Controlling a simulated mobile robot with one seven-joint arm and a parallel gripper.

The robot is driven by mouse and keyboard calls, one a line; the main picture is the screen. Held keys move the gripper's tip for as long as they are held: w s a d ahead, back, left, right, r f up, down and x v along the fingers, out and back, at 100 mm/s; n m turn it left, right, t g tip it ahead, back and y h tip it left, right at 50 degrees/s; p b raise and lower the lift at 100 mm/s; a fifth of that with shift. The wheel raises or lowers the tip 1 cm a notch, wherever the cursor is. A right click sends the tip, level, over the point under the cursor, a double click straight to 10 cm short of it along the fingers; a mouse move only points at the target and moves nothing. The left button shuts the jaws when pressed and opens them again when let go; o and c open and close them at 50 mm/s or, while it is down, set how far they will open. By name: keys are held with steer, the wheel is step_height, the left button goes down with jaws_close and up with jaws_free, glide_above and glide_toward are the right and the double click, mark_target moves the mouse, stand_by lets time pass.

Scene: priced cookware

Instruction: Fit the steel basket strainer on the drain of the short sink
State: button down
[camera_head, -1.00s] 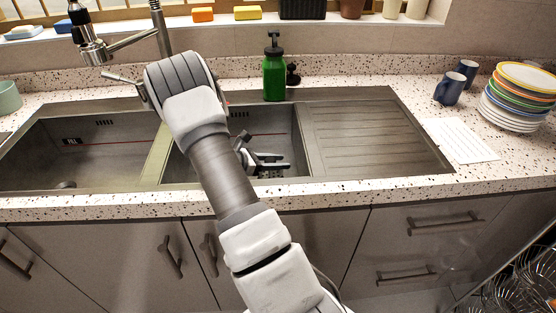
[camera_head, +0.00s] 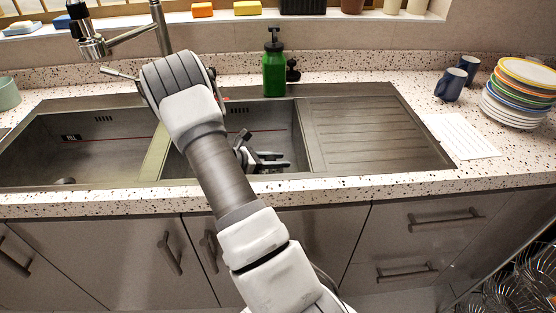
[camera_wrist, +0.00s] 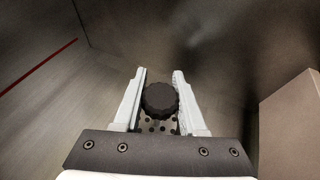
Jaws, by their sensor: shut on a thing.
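The steel basket strainer shows in the wrist view as a dark ridged knob (camera_wrist: 160,99) above a perforated basket (camera_wrist: 155,127). My gripper (camera_wrist: 159,73) is shut on the strainer, with one pale finger on each side of the knob. In the head view, my gripper (camera_head: 265,160) is low inside the short sink (camera_head: 285,119), the narrower right basin, partly behind my arm. The strainer cannot be made out there. The short sink's drain is not visible in either view, so I cannot tell whether the strainer is over it.
The longer left basin (camera_head: 110,150) lies beyond a divider (camera_head: 154,160). A ridged drainboard (camera_head: 370,135) is to the right. The faucet (camera_head: 160,30) and a green soap bottle (camera_head: 274,70) stand behind. Mugs (camera_head: 450,85) and stacked plates (camera_head: 515,105) are at the right.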

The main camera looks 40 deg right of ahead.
steer(key=shift+f, duration=0.1)
steer(key=shift+f+b, duration=0.7)
steer(key=shift+f, duration=0.15)
steer(key=shift+f+b, duration=0.3)
steer(key=shift+f, duration=0.15)
stand_by(1.1)
jaws_free()
stand_by(0.4)
steer(key=p+v, duration=0.1)
steer(key=v, duration=0.6)
steer(key=shift+a+r, duration=0.15)
steer(key=shift+a, duration=0.15)
stand_by(0.9)
